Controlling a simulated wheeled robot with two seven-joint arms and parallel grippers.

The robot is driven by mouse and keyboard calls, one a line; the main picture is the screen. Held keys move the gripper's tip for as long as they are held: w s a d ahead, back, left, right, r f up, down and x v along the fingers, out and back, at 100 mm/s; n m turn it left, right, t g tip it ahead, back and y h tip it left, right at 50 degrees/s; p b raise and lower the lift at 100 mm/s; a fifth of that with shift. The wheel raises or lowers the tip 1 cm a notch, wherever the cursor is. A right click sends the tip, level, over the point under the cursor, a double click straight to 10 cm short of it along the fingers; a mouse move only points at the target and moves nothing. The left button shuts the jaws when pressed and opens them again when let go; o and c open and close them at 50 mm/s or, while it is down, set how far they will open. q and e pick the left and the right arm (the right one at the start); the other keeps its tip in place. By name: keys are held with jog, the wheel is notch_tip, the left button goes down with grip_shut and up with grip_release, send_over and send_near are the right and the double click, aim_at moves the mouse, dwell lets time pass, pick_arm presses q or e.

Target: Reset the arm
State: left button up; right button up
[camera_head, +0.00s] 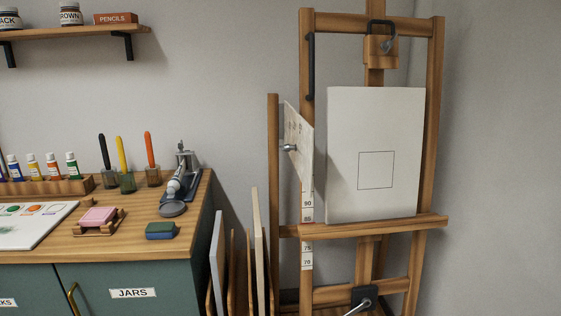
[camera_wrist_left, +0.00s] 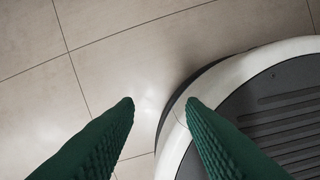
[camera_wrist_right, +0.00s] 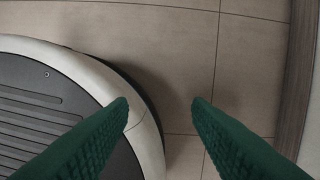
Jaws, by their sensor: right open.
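My left gripper (camera_wrist_left: 160,102) shows in the left wrist view as two green ribbed fingers, spread apart with nothing between them. It hangs over the tiled floor beside my round base. My right gripper (camera_wrist_right: 160,102) shows in the right wrist view in the same way, open and empty, above the floor at the edge of my base. Neither gripper nor arm shows in the head view.
A wooden easel (camera_head: 436,130) holding a white canvas (camera_head: 375,120) stands at the right. A green cabinet with a wooden top (camera_head: 110,245) stands at the left, bearing paint tubes, tools and a blue-green block (camera_head: 160,231). Boards (camera_head: 218,260) lean between them. A shelf (camera_head: 80,32) hangs above.

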pick_arm(q)
jog(key=s+a+r+g+p, duration=0.1)
jog(key=s+a+r+p, duration=0.1)
jog(key=s+p, duration=0.8)
jog(key=s, duration=0.2)
jog(key=shift+s+a, duration=0.2)
jog(key=shift+s, duration=0.1)
pick_arm(e)
jog(key=s+d+r, duration=0.2)
jog(key=s, duration=1)
jog(key=shift+s+d+g, duration=0.2)
jog(key=shift+s+g, duration=0.1)
jog(key=shift+g, duration=0.1)
pick_arm(q)
jog(key=shift+r, duration=0.1)
pick_arm(e)
jog(key=shift+r, duration=0.1)
